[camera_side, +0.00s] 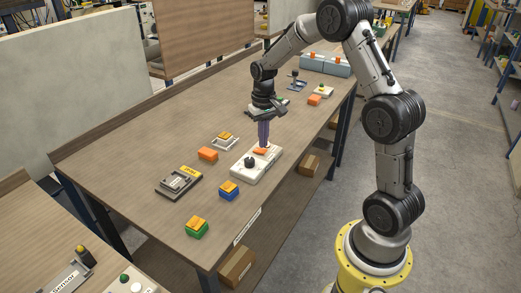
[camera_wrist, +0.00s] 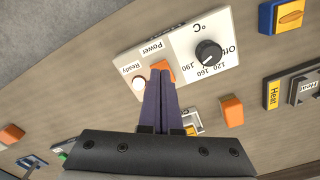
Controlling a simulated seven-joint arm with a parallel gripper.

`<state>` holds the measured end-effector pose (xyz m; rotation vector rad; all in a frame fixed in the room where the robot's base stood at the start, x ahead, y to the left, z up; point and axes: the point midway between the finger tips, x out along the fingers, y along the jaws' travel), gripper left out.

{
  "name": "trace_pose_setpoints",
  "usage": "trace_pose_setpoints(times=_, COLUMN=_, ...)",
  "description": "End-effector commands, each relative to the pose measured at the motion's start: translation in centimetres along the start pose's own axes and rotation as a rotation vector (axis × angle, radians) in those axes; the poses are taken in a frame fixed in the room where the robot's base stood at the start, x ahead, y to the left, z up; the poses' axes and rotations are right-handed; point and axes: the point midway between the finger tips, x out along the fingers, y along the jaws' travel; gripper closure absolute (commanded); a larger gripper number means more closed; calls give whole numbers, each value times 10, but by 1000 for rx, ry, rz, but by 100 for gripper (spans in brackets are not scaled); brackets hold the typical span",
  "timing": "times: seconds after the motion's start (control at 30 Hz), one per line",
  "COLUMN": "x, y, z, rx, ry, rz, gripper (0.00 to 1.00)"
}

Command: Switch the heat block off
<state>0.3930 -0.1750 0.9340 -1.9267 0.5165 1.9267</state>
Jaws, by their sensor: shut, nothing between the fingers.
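A white control box (camera_side: 246,174) stands near the table's right edge. In the wrist view the box (camera_wrist: 184,44) carries a black dial (camera_wrist: 208,53) marked Off, 120, 160 and 190, an orange Power switch (camera_wrist: 167,68) and a white round Ready lamp (camera_wrist: 138,83). The heat block (camera_side: 178,182), a grey device with a yellow Heat label, lies left of the box. My gripper (camera_side: 263,148) is shut and empty, pointing down with its purple fingertips at the Power switch. The fingers partly hide the switch, and I cannot tell whether they touch it.
Orange blocks lie around, one (camera_side: 208,154) beside the box. A blue-based block (camera_side: 228,190) and a green-based block (camera_side: 197,227) stand nearer the front. A small pale fixture (camera_side: 225,141) holds an orange piece.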

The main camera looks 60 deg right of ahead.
Motion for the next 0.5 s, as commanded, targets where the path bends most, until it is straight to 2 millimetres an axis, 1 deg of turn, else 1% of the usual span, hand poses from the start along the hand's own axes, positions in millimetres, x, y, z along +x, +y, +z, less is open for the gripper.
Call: trace_pose_setpoints(times=0.5, x=4, y=0, z=0, rx=0, ry=-1, rz=0, gripper=100)
